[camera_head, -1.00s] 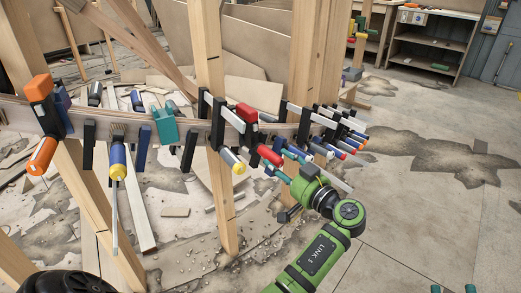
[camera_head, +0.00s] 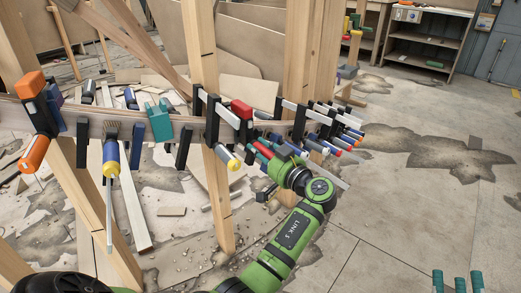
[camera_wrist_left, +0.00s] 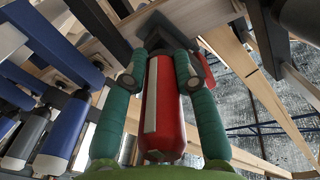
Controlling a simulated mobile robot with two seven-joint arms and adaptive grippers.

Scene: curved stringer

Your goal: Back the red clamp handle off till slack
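The red clamp handle (camera_head: 264,150) sticks out from a bar clamp on the curved wooden stringer (camera_head: 68,119). My left gripper (camera_head: 281,158) reaches it from the lower right in the head view. In the left wrist view the handle (camera_wrist_left: 166,110) is red with a white stripe and lies lengthwise between my left gripper's teal fingers (camera_wrist_left: 160,85). They press close along both sides and look shut on it. The handle's far end meets a dark clamp part. My right gripper (camera_head: 457,282) shows only teal fingertips at the bottom right, spread and empty.
Wooden posts (camera_head: 203,60) stand behind. Blue handles (camera_wrist_left: 62,132) sit near in the wrist view. The floor at right is clear.

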